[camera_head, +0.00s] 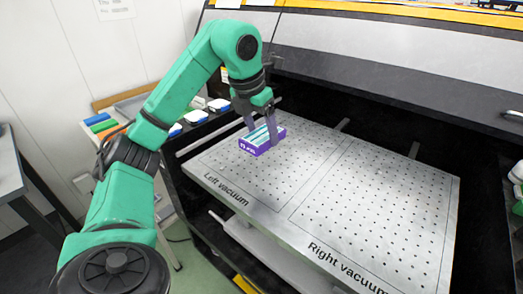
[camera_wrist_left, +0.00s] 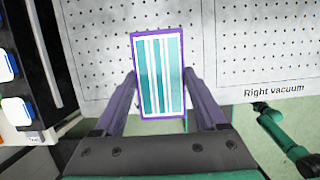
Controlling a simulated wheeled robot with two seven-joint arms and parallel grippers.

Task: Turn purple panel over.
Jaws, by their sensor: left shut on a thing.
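The purple panel (camera_head: 252,147) is a small purple-edged block with teal and white stripes on its upper face. It is at the left vacuum side of the perforated table in the head view. In the left wrist view the striped face of the purple panel (camera_wrist_left: 161,75) points toward the camera. My left gripper (camera_head: 262,139) is shut on the panel, with one finger at each side; its fingers also show in the left wrist view (camera_wrist_left: 160,92). I cannot tell whether the panel touches the table. My right gripper is not in view.
The perforated metal table (camera_head: 362,200) is bare on its right vacuum half. Ink bottles with blue and white caps (camera_head: 196,116) stand left of the table. A dark machine housing (camera_head: 400,75) rises behind it.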

